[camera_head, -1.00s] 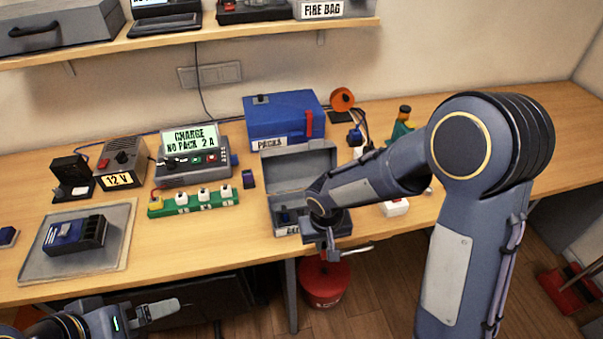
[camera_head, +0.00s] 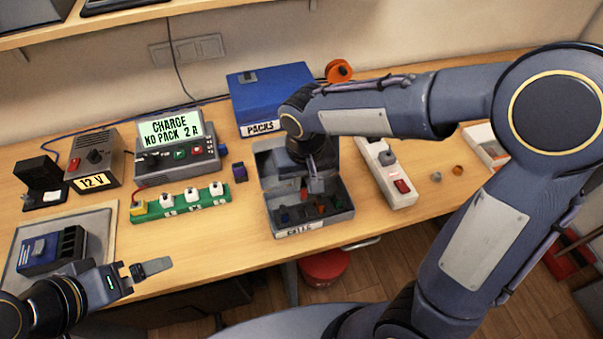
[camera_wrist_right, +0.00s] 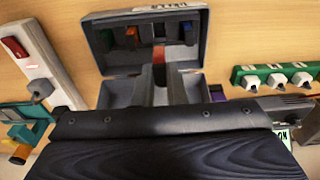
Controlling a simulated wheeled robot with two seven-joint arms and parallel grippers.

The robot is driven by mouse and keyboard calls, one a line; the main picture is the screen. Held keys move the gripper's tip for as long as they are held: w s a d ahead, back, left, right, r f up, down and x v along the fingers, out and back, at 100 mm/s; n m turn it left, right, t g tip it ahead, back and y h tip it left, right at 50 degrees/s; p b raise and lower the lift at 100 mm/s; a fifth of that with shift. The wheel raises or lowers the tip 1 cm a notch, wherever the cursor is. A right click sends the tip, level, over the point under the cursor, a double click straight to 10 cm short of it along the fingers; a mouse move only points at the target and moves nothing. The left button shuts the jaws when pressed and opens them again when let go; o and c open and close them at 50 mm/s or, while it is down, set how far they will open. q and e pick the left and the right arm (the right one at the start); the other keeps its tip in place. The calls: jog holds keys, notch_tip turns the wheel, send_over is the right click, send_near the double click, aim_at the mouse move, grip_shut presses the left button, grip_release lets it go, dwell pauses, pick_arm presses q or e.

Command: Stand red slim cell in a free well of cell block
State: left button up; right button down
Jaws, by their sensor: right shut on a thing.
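My right gripper (camera_head: 316,186) is down at the open grey cells case, its fingers closed on a red slim cell. The red cell (camera_wrist_right: 159,76) shows between the fingertips in the right wrist view; in the head view it is mostly hidden by the gripper. The cell block (camera_head: 52,250), blue with dark wells, appears to be the one on the grey mat at the far left; whether its wells are free is too small to tell. My left gripper (camera_head: 140,272) is near the table's front edge, right of that block; its jaw gap is unclear.
The cells case (camera_head: 299,231) holds several coloured cells, its lid raised at the back. Left of it are a green strip with white plugs (camera_head: 180,203), a charger (camera_head: 178,160) and a 12 V supply (camera_head: 94,160). A white power strip (camera_head: 392,185) is right.

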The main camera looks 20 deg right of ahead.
aim_at(303, 195)
jog(key=shift+f+b, duration=0.25)
jog(key=shift+b, duration=0.05)
jog(key=shift+f+b, duration=2.3)
jog(key=shift+f, duration=0.4)
jog(key=shift+f+b, duration=1.55)
jog(key=shift+f, duration=0.1)
jog(key=c, duration=1.9)
grip_release()
jog(key=o, duration=0.5)
